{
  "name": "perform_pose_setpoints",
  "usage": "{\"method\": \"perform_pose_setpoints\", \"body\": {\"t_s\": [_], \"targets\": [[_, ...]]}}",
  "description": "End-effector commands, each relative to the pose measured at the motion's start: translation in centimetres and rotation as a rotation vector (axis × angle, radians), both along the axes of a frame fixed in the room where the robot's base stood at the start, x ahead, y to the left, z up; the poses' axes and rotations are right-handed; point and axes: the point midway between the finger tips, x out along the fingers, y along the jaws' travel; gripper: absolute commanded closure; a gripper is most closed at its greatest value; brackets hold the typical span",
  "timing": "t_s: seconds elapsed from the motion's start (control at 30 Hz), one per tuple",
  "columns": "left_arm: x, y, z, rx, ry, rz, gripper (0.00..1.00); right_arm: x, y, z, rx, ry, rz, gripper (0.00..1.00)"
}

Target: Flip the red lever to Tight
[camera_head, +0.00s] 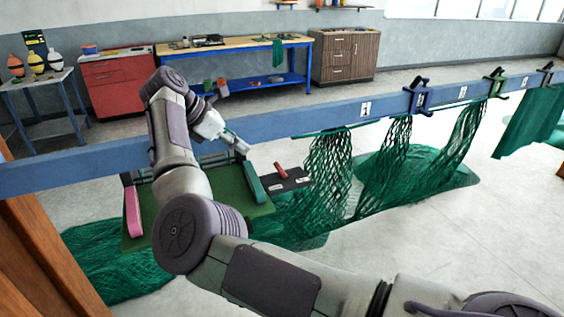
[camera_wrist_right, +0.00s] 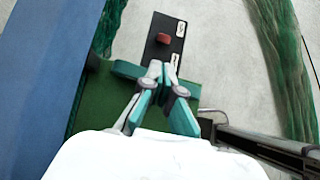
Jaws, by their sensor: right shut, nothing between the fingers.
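The red lever (camera_head: 281,171) stands on a dark plate (camera_head: 293,186) beyond the green board; its handle leans to the upper left in the head view. The plate carries two small white labels, too small to read. In the wrist view the lever (camera_wrist_right: 163,39) shows as a red block on the plate, ahead of my fingertips. My right gripper (camera_head: 246,149) is shut and empty, up and to the left of the lever in the head view and apart from it. It also shows in the wrist view (camera_wrist_right: 163,74). My left gripper is out of view.
A blue beam (camera_head: 300,121) crosses behind the plate, with green nets (camera_head: 335,170) hanging from it to the right. A green board (camera_head: 230,180) with a teal bar (camera_head: 254,184) and a pink bar (camera_head: 133,211) lies under my right arm.

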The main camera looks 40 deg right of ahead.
Motion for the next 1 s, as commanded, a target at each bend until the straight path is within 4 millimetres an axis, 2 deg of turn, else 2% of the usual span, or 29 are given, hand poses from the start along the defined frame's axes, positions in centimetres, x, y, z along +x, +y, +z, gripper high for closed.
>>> {"method": "perform_pose_setpoints", "body": {"t_s": [0.07, 0.2, 0.47, 0.8, 1.0], "targets": [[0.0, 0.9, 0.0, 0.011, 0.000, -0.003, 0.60, 0.1, 0.6, 0.0, 0.006, -0.003, 0.008, 1.00], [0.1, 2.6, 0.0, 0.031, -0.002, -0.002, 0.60, 0.1, 0.7, 0.0, 0.007, -0.002, 0.008, 1.00], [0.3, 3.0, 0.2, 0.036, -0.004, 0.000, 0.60, 0.0, 0.3, -0.3, 0.006, 0.000, 0.007, 1.00], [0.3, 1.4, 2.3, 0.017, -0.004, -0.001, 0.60, -0.9, -3.3, -4.1, 0.005, 0.001, 0.006, 1.00], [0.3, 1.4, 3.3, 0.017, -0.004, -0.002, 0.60, -1.4, -5.2, -6.3, 0.004, 0.000, 0.007, 1.00]]}}
